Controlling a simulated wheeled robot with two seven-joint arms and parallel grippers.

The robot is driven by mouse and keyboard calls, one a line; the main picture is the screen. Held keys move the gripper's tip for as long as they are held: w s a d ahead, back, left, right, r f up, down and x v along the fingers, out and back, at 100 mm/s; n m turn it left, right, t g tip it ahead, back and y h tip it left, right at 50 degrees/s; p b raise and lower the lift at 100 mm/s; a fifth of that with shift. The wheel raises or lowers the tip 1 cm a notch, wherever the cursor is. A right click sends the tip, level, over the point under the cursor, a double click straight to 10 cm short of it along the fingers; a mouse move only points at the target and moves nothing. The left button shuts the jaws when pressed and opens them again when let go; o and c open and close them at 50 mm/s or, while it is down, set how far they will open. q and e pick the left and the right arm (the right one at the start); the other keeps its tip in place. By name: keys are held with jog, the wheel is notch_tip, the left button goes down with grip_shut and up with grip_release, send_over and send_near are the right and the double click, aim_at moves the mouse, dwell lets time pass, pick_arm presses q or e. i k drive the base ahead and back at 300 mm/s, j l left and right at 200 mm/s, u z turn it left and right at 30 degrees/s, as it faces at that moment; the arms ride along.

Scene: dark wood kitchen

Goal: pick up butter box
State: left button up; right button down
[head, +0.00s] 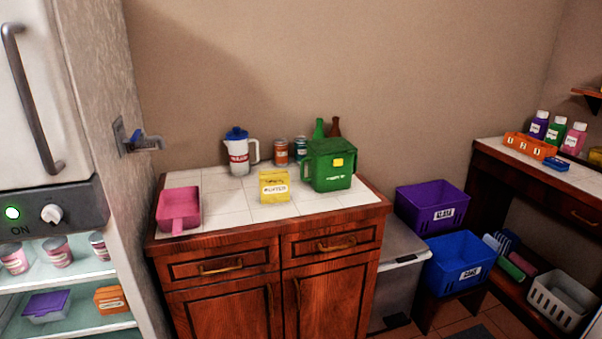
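A yellow box with a label (274,187), which looks like the butter box, stands upright on the white tiled top of the dark wood cabinet (300,211), near its middle. Its label print is small and only partly readable. An orange box (111,299) lies on the lower shelf at the left; its label is too small to read. Neither of my grippers shows in the head view.
Around the yellow box stand a pink scoop (179,209), a white jug with a blue lid (238,152), cans (281,152), and a green container (331,164) close at its right. Purple (432,206) and blue bins (458,262) stand right of the cabinet. The counter's front strip is clear.

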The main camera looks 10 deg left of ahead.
aim_at(273, 184)
jog(key=i+l, duration=0.25)
jog(key=i, duration=0.25)
jog(key=i+l, duration=0.25)
jog(key=i, duration=0.25)
